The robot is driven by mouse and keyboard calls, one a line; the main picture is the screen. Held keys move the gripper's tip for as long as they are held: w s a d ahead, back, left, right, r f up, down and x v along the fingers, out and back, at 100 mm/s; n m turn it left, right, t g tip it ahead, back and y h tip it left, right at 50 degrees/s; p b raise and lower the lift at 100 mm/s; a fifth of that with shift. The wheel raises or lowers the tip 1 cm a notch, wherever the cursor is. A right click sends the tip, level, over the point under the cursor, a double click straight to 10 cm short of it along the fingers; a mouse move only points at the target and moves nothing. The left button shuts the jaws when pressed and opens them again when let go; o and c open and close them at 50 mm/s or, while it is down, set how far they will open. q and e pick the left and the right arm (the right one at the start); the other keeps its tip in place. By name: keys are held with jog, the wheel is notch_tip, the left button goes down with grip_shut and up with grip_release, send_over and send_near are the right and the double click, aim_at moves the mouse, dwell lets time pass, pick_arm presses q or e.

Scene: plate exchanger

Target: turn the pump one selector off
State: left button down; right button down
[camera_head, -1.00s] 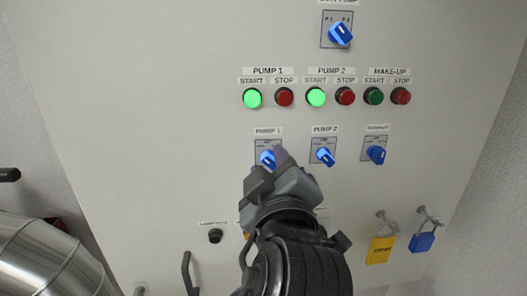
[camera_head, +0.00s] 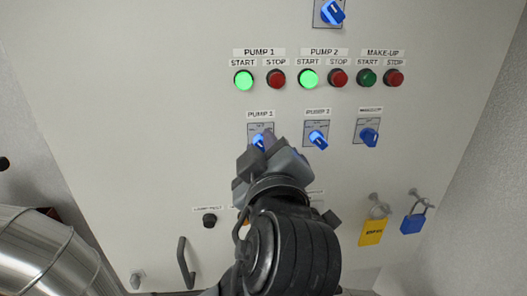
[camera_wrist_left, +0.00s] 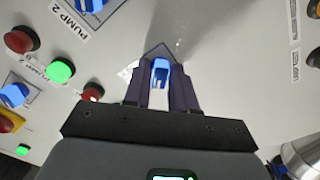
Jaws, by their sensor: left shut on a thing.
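The pump 1 selector (camera_head: 258,141) is a blue knob on a grey plate under the PUMP 1 label (camera_head: 261,114). In the left wrist view the blue knob (camera_wrist_left: 160,72) sits between the two dark fingers. My left gripper (camera_head: 268,146) is shut on this knob, with a finger on each side of it. The gripper covers the lower right of the selector in the head view, so the knob's exact angle is hard to read. My right gripper is in neither view.
The pump 2 selector (camera_head: 318,139) is close to the right of my gripper, with another blue selector (camera_head: 369,137) beyond.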

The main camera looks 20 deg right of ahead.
pick_arm(q)
jog(key=m+b, duration=0.6)
jog(key=b, duration=0.2)
jog(key=shift+f+m+b, duration=0.15)
jog(key=shift+m+b, duration=0.15)
jog(key=shift+m, duration=0.1)
jog(key=shift+m+b, duration=0.4)
jog(key=shift+m, duration=0.4)
jog(key=c, duration=1.1)
grip_release()
